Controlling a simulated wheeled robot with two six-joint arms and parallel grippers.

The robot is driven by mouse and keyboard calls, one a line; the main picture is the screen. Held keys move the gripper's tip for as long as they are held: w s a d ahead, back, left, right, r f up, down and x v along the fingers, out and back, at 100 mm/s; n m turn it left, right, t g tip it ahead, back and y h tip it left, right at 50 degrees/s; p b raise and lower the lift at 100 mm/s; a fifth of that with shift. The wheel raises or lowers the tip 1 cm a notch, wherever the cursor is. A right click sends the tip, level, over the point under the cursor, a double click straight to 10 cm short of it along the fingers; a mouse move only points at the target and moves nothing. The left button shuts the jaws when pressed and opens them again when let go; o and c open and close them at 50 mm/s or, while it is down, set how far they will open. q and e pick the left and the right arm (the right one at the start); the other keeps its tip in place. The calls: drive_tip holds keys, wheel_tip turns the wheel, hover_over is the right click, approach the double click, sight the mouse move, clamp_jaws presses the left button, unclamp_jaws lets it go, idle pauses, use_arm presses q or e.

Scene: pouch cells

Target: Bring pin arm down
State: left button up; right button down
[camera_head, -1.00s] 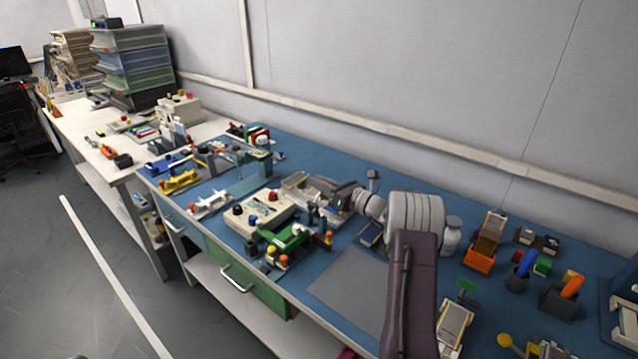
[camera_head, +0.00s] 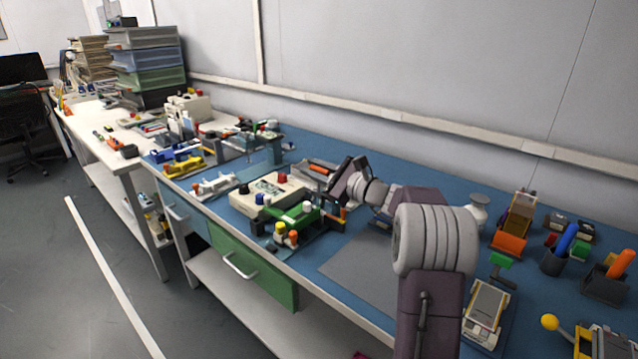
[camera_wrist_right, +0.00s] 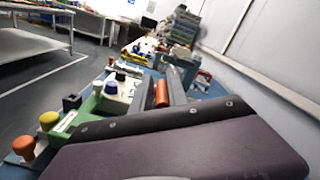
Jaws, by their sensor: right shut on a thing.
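The green fixture (camera_head: 297,218) stands on the blue bench mat, with yellow and orange knobs at its front. It also shows at the left of the right wrist view (camera_wrist_right: 88,112). My right gripper (camera_head: 342,181) is just behind and to the right of it in the head view. In the right wrist view its two fingers (camera_wrist_right: 163,88) stand either side of an upright orange handle (camera_wrist_right: 161,94) and are shut on it. I cannot make out the pin arm beyond that handle; my dark gripper body hides much of the area. My left gripper is not in view.
A cream control box (camera_head: 268,193) stands close behind the green fixture. A grey mat (camera_head: 352,262) lies clear to its right. A pen cup (camera_head: 553,262) and orange holders stand farther right. The wall (camera_head: 400,60) runs behind the bench.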

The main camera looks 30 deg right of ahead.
drive_tip(key=a+f+n+b, duration=0.1)
drive_tip(key=n+b, duration=0.1)
drive_tip(key=b, duration=0.2)
drive_tip(key=s+a+f+n+b, duration=0.1)
drive_tip(key=n+b, duration=0.1)
drive_tip(key=b, duration=0.1)
drive_tip(key=shift+s+a+f+b, duration=0.1)
drive_tip(key=shift+a+f+b, duration=0.2)
drive_tip(key=shift+a+b, duration=0.1)
drive_tip(key=shift+s+a+n+b, duration=0.1)
drive_tip(key=shift+a+n+b, duration=0.1)
drive_tip(key=shift+n+b, duration=0.45)
drive_tip(key=c, duration=1.4)
unclamp_jaws()
drive_tip(key=shift+d, duration=0.1)
drive_tip(key=shift+o, duration=0.2)
